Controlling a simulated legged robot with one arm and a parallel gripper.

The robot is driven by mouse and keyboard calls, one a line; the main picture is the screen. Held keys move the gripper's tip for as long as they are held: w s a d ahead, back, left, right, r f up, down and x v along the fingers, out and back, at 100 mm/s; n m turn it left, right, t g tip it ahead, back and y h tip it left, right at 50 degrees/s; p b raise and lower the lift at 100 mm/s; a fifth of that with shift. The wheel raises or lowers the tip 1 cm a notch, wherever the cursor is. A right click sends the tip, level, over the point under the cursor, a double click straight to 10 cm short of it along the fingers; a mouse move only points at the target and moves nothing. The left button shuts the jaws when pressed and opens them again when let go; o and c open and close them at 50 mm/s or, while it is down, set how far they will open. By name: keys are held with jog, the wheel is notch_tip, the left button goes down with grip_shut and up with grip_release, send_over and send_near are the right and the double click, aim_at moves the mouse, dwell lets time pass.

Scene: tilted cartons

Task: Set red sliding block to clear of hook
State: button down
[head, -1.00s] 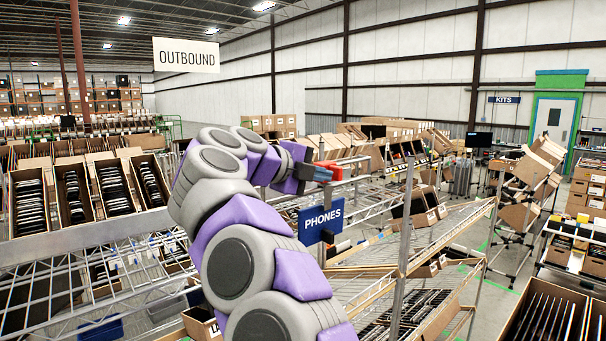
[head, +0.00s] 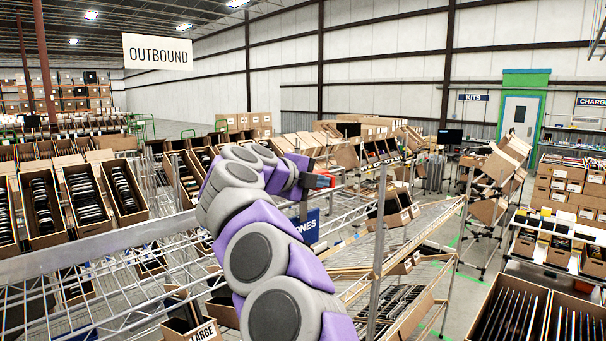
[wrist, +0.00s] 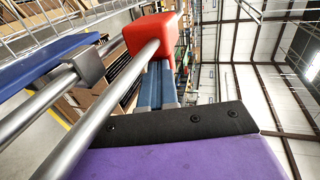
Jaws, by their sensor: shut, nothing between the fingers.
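The red sliding block (head: 319,181) sits above the rack in the head view, small and partly hidden by my gripper. In the wrist view the red block (wrist: 152,36) is large and sits on a round metal rail. My gripper (wrist: 157,80) is shut, with its blue fingers reaching up to the block's underside as seen there; I cannot tell whether they touch. In the head view my gripper (head: 304,180) is just left of the block. A grey bracket (wrist: 90,65), possibly the hook, stands on the parallel rail, apart from the block.
A blue sign (head: 309,227) hangs below the block, partly covered by my arm; a blue panel (wrist: 45,62) shows beside the rails. A metal post (head: 378,250) and wire shelves stand to the right. Cartons of phones (head: 84,195) line the left rack.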

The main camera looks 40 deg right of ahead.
aim_at(332, 177)
jog(key=d+p, duration=0.2)
jog(key=d, duration=0.2)
jog(key=shift+w+d+p, duration=0.1)
jog(key=shift+d+p, duration=0.2)
jog(key=shift+d, duration=0.05)
jog(key=shift+a, duration=0.15)
jog(key=shift+f, duration=0.15)
